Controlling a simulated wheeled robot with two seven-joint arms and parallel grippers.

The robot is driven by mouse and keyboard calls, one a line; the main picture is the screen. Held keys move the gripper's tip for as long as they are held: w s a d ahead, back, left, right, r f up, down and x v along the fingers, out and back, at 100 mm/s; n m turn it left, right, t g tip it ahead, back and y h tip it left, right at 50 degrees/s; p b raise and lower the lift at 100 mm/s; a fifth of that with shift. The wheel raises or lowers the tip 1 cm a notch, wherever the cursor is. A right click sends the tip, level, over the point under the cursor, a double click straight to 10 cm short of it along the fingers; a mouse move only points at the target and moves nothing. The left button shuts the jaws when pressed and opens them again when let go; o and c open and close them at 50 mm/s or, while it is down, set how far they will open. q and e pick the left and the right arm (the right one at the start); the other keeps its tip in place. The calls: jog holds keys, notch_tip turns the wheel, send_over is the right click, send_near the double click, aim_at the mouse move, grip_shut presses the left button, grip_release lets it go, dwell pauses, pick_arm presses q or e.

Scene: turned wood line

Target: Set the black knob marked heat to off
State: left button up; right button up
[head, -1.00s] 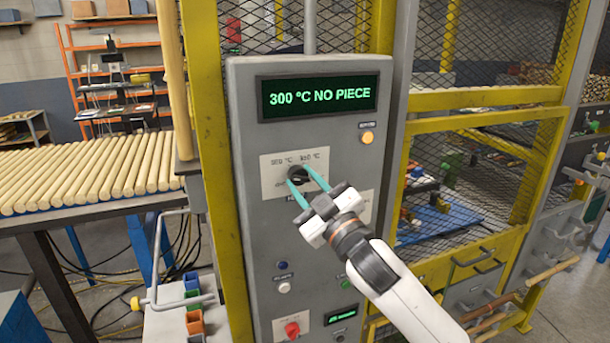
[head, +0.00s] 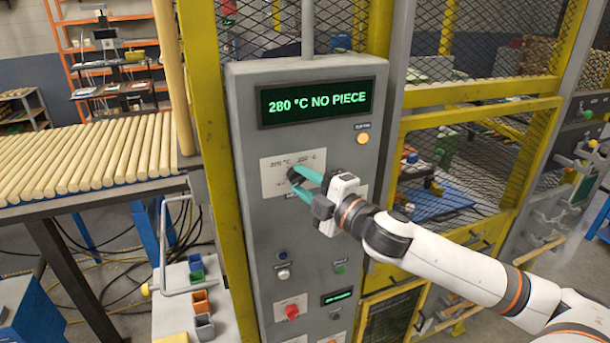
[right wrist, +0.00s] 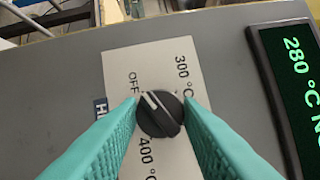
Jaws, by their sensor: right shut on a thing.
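The black knob (head: 293,175) sits on a pale label plate (head: 273,180) on the grey control cabinet. My right gripper (head: 300,180) is shut on it, teal fingers on opposite sides. In the right wrist view the knob (right wrist: 160,114) shows between both fingers. Its white mark points up and left in that picture, toward the side where OFF is printed. The 300 °C and 400 °C marks are also readable; the HEAT lettering is partly hidden by a finger. The display (head: 317,101) reads 280 °C NO PIECE. My left gripper is out of view.
An amber lamp (head: 363,138) is above right of the knob. A red knob (head: 292,311) and small buttons are lower on the cabinet. A yellow mesh guard (head: 470,95) stands to the right, a roller table (head: 90,160) to the left.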

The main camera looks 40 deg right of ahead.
jog(key=shift+d+r+n, duration=0.1)
jog(key=shift+n, duration=0.3)
jog(key=o, duration=0.8)
jog(key=shift+o, duration=0.9)
jog(key=shift+w, duration=0.1)
jog(key=shift+s+d+f, duration=0.1)
jog(key=shift+s+f, duration=0.2)
jog(key=shift+s, duration=0.35)
jog(key=s+d, duration=0.1)
jog(key=s, duration=0.9)
jog(key=shift+s+d+p, duration=0.3)
jog(key=shift+p, duration=0.1)
